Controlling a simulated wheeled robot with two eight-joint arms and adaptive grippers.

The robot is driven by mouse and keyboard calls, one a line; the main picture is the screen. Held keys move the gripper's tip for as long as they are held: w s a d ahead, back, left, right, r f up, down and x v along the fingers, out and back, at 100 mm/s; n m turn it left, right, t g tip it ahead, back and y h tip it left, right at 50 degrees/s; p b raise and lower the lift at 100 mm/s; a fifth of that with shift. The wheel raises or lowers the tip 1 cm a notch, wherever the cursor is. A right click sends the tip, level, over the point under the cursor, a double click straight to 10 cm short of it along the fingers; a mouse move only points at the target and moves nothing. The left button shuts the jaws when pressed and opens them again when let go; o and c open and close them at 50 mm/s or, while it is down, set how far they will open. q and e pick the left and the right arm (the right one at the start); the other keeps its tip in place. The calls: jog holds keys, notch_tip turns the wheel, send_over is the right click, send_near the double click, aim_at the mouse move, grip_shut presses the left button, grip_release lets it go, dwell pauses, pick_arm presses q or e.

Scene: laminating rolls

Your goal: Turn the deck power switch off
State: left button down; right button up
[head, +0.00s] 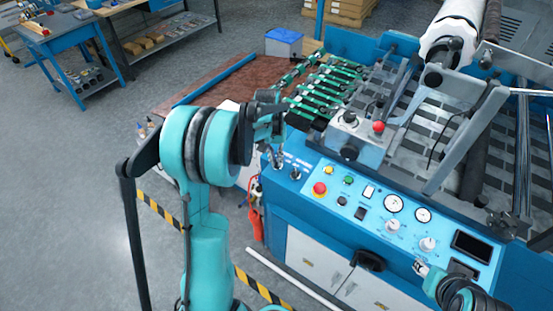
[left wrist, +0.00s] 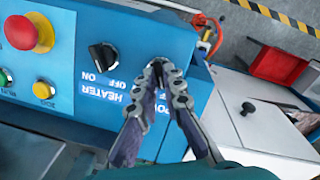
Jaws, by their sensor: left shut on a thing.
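The deck power switch (left wrist: 157,62) is a small dark rotary knob at the corner of the blue deck, mostly hidden between my fingers in the left wrist view. A white-on-blue POWER label (left wrist: 160,112) with OFF shows partly beside it. My left gripper (left wrist: 168,80) is shut around the knob; it also shows in the head view (head: 277,160), pointing down onto the deck. The knob's exact angle is hidden. My right gripper (head: 421,267) is at the lower right in the head view, near the panel's front edge, too small to tell its jaws.
The black heater switch (left wrist: 103,57) sits close beside the power switch. A red emergency stop (left wrist: 28,33) on yellow is further left. Gauges (head: 394,203) and knobs fill the sloping panel.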

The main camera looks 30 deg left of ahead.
pick_arm(q)
jog(key=shift+s+f+n, duration=0.1)
jog(key=shift+n, duration=0.3)
jog(key=c, duration=1.6)
grip_release()
jog(key=shift+c, duration=0.2)
notch_tip(320, 180, up, 12)
jog(key=a, duration=0.1)
jog(key=shift+s, duration=0.2)
